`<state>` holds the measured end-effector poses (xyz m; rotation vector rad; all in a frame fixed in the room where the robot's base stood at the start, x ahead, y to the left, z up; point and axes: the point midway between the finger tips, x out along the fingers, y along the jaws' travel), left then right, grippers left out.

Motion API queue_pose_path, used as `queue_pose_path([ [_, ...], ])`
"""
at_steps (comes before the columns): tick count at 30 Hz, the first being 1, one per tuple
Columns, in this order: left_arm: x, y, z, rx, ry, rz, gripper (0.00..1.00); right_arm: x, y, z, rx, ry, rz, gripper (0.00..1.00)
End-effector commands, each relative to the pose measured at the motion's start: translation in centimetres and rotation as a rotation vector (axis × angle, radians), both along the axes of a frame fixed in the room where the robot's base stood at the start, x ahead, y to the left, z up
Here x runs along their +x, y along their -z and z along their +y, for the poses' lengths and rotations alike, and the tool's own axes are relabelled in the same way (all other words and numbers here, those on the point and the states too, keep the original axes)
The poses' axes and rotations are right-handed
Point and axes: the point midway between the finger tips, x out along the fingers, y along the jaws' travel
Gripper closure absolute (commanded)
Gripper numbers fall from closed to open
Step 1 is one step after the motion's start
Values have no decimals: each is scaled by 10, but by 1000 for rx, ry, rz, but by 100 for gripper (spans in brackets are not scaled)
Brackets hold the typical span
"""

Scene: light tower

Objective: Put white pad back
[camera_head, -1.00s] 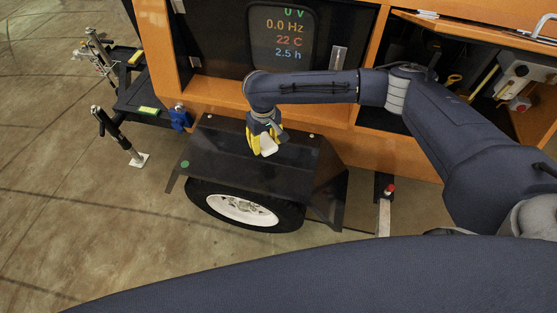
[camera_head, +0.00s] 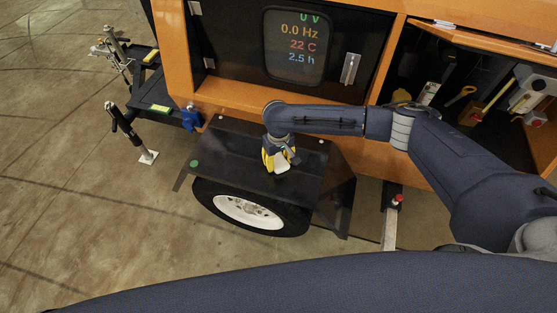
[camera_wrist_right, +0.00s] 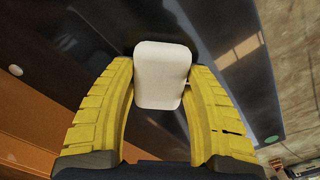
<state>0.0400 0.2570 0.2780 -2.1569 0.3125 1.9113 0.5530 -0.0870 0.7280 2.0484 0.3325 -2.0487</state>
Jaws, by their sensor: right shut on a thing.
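The white pad (camera_wrist_right: 162,75) is a small rounded block between the two yellow fingers of my right gripper (camera_wrist_right: 160,100) in the right wrist view. The fingers are shut on its sides. In the head view, the right gripper (camera_head: 279,162) hangs over the black fender (camera_head: 235,162) above the wheel, and the white pad (camera_head: 282,166) shows at its fingertips. I cannot tell whether the pad touches the fender. My left gripper is not in view.
An orange trailer cabinet with a display panel (camera_head: 297,45) stands behind the fender. An open compartment (camera_head: 470,85) with tools lies at right. A jack leg on a white foot (camera_head: 149,157) stands at left. A post with a red top (camera_head: 397,199) stands right of the fender. Floor at lower left is clear.

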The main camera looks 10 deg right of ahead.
Motion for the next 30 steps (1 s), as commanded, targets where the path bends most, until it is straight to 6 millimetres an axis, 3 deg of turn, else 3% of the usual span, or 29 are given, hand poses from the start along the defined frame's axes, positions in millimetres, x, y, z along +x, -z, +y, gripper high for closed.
queue_pose_path([
  [11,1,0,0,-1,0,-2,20,0,2,0,0,-1,-1,76],
  [12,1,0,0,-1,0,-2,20,1,2,0,0,-1,-1,43],
  [16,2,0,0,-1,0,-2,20,1,2,0,0,-1,-1,28],
  [25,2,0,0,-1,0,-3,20,1,0,0,1,-1,-2,27],
  [30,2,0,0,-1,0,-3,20,2,-15,0,0,-2,-4,27],
])
